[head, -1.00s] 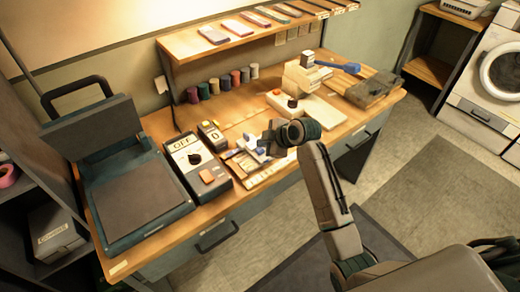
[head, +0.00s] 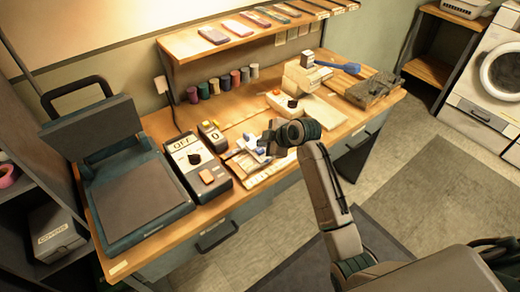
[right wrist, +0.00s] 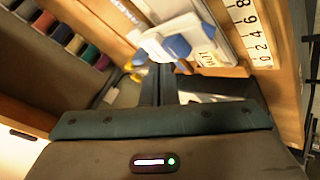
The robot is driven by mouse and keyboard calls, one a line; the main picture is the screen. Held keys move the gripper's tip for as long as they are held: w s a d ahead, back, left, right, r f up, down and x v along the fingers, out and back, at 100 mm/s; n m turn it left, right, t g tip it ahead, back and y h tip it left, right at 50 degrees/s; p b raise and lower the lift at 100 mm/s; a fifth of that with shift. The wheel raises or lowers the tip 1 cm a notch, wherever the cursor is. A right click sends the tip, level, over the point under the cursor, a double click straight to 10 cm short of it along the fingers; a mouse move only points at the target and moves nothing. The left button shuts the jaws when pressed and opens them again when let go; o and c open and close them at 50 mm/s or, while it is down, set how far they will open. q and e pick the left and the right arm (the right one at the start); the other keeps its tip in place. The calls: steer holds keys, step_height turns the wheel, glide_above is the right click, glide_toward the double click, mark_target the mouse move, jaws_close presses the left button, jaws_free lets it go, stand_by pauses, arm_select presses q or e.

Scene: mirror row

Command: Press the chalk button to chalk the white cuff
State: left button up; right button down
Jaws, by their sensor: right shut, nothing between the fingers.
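My right gripper (head: 266,142) is over the front middle of the workbench, its fingers small in the head view. In the right wrist view the fingers (right wrist: 166,86) are together and empty. A white and blue tool (right wrist: 165,42) lies just beyond their tips; whether they touch it I cannot tell. A white box with a dark knob (head: 279,103) stands behind the gripper. I cannot make out which part is the chalk button or the white cuff. My left gripper is not in view.
A dark heat press (head: 122,240) stands at the left. Next to it are a grey control box marked OFF (head: 187,160) and a small counter (head: 207,131). A numbered ruler strip (right wrist: 255,35) lies near the gripper. Thread spools (head: 213,86) line the back, below a shelf (head: 255,33).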

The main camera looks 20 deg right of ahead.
mark_target(263, 151)
steer(key=shift+f, duration=0.2)
steer(key=shift+f, duration=0.25)
steer(key=shift+f, duration=0.55)
stand_by(0.8)
steer(key=shift+r+p, duration=0.7)
steer(key=shift+r, duration=0.25)
steer(key=shift+r, duration=0.1)
step_height(263, 151, up, 5)
steer(key=p, duration=0.4)
steer(key=shift+p, duration=0.4)
